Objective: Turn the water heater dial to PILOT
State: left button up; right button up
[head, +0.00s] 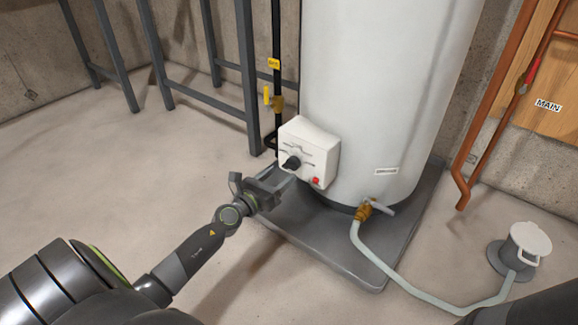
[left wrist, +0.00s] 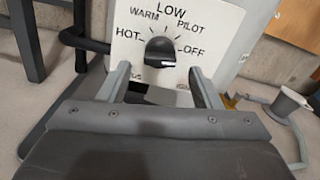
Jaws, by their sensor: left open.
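The water heater (head: 385,90) is a tall white tank with a white control box (head: 325,155) low on its front. The black dial (head: 291,162) sits on that box and shows larger in the left wrist view (left wrist: 160,49). HOT, WARM, LOW, PILOT and OFF are printed around it, with PILOT (left wrist: 190,25) at its upper right. I cannot tell surely which mark the dial points to. My left gripper (head: 281,183) is open and empty, just in front of and below the dial, one finger to each side in the left wrist view (left wrist: 163,74). My right gripper is out of view.
A red button (head: 316,181) is on the box. The heater stands on a grey pan (head: 310,235). A brass drain valve (head: 363,211) feeds a pale hose (head: 385,264) to a floor drain. A black gas pipe with yellow valve (head: 277,103) rises at left.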

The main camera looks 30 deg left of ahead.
aim_at(289, 166)
pick_arm(q)
jog(key=shift+w+d, duration=0.2)
jog(key=shift+w, duration=2.35)
jog(key=c, duration=1)
jog(key=shift+o, duration=0.2)
jog(key=n, duration=0.3)
jog(key=shift+n, duration=0.3)
jog(key=shift+n+p, duration=0.65)
jog(key=shift+n, duration=1.45)
